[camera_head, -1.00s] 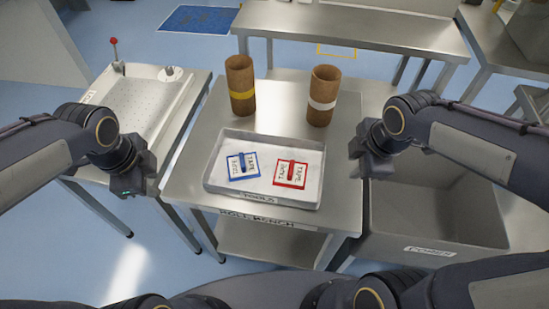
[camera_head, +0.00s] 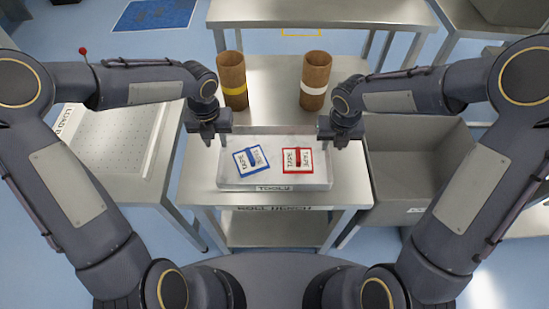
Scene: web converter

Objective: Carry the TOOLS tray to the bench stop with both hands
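The grey TOOLS tray (camera_head: 232,184) lies on the metal roll bench (camera_head: 347,192), near its front edge. It holds a blue-framed tape card (camera_head: 251,161) and a red-framed tape card (camera_head: 297,161). My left gripper (camera_head: 216,142) is at the tray's left side wall, fingers apart and pointing down. My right gripper (camera_head: 338,138) is at the right side wall, fingers also apart. I cannot tell whether either gripper touches the walls. I cannot make out a bench stop.
Two brown rolls stand behind the tray, one with a yellow band (camera_head: 232,78), one with a white band (camera_head: 314,80). A perforated table (camera_head: 115,150) is at left, a grey bin (camera_head: 410,170) at right, another bench (camera_head: 320,12) at the back.

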